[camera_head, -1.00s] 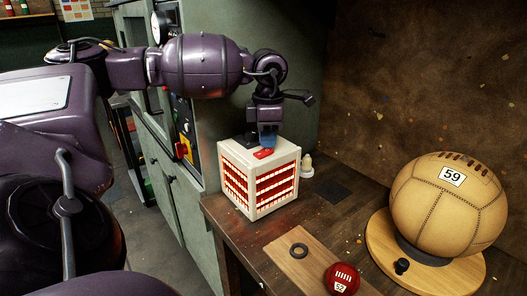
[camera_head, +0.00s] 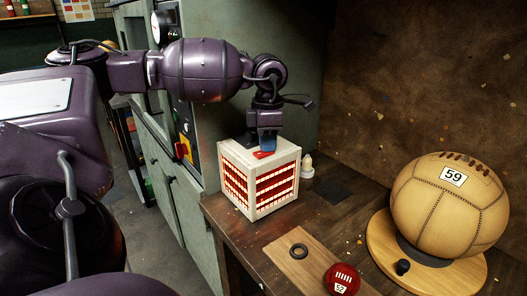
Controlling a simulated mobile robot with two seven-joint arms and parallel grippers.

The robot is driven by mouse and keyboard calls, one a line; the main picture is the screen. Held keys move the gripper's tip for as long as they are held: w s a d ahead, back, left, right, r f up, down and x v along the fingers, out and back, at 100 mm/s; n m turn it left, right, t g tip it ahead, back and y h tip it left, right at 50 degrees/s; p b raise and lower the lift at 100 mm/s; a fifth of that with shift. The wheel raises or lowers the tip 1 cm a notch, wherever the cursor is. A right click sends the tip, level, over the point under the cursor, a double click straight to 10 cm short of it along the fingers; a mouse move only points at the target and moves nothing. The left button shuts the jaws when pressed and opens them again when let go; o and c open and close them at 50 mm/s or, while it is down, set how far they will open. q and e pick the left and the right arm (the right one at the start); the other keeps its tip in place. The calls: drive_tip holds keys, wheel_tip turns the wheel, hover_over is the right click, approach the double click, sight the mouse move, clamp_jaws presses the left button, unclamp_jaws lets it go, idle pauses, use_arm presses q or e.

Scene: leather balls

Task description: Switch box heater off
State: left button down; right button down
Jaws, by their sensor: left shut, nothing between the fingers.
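The box heater (camera_head: 259,180) is a cream cube with grilles that glow red-orange on its two visible sides. It stands on the left part of the wooden bench. A red rocker switch (camera_head: 262,155) lies on its top face. My left gripper (camera_head: 267,148) points down just above the top face, at the switch's right side. Its fingers are shut and empty. They partly cover the switch, and I cannot tell whether they touch it. My right gripper is not in view.
A large tan leather ball (camera_head: 449,205) marked 59 sits on a round wooden stand (camera_head: 385,250) at right. A cream bottle-shaped object (camera_head: 307,167) stands right behind the heater. A green cabinet (camera_head: 180,200) is at left.

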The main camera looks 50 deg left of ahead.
use_arm(q)
drive_tip(key=shift+f, duration=0.2)
drive_tip(key=shift+r, duration=0.1)
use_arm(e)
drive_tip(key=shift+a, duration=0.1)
